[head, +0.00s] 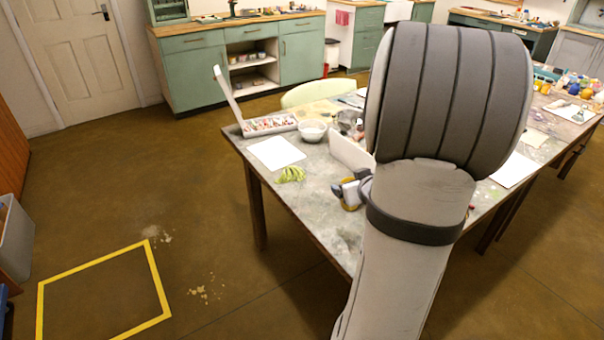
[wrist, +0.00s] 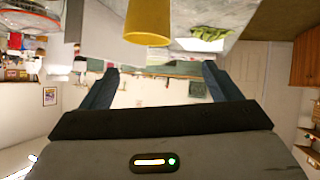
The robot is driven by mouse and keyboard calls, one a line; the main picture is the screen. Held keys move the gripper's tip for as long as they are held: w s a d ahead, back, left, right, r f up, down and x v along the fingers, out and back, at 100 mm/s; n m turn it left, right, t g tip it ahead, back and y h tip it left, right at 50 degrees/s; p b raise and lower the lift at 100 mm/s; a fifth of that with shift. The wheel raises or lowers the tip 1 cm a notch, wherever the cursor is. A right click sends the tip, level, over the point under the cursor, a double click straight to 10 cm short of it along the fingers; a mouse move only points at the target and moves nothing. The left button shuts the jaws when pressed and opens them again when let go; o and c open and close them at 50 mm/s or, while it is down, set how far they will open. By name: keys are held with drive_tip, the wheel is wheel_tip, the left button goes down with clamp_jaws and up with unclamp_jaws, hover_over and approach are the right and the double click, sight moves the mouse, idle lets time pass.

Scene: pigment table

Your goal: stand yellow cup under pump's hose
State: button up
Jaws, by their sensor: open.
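The yellow cup (wrist: 148,22) shows at the top of the wrist view, which sees the room upside down. It stands on the table and its far end is cut off by the frame. My gripper (wrist: 160,68) is open and empty, its two dark fingers spread apart. The cup lines up between the fingers but lies off their tips, with a gap. In the head view my gripper (head: 343,188) is partly hidden by my arm, with a bit of yellow, seemingly the cup (head: 351,206), beside it. I cannot make out the pump or its hose.
My arm hides the table's middle. The near-left tabletop is clear.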

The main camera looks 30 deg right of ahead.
drive_tip(key=f, duration=0.1)
drive_tip(key=s+d+f+t+y+b, duration=0.1)
drive_tip(key=s+d+f+t, duration=0.1)
drive_tip(key=f, duration=0.1)
drive_tip(key=shift+d+y+b, duration=0.25)
drive_tip(key=shift+y+b, duration=0.05)
drive_tip(key=shift+y, duration=0.1)
drive_tip(key=shift+t, duration=0.3)
drive_tip(key=x, duration=0.7)
drive_tip(key=shift+w+d+b, duration=0.15)
drive_tip(key=shift+w+b, duration=0.2)
drive_tip(key=shift+b, duration=0.05)
drive_tip(key=c, duration=1.1)
